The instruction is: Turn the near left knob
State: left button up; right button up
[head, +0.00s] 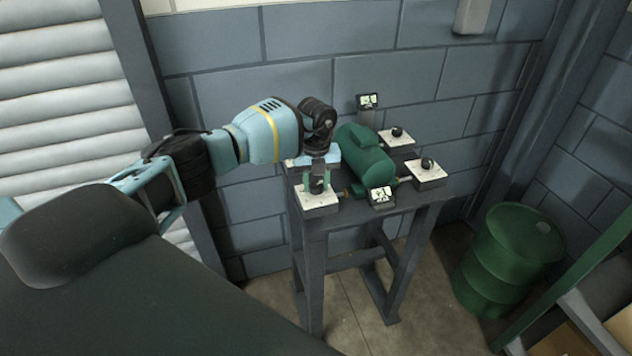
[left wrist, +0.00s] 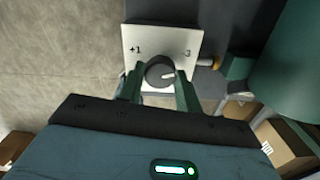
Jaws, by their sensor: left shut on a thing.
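The near left knob (left wrist: 159,72) is a dark round knob with a white pointer mark, on a white plate (left wrist: 135,35) marked "+1" and "3". In the left wrist view its pointer is toward the right. My left gripper (left wrist: 158,84) has one green finger on each side of the knob and is shut on it. In the head view the left gripper (head: 318,183) comes down from above onto the near left plate (head: 318,203), and its fingers partly hide the knob. My right gripper is not in view.
A green casing (head: 366,160) lies mid-table (head: 400,201), beside the left gripper. Two more knobs stand on white plates at the right (head: 428,180) and far right (head: 396,143). Small displays stand near (head: 381,197) and far (head: 368,101). A green barrel (head: 510,262) stands right of the table.

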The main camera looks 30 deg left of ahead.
aim_at(317, 185)
pick_arm(q)
jog(key=shift+n, duration=1.1)
jog(key=o, duration=1)
jog(key=shift+r, duration=3.85)
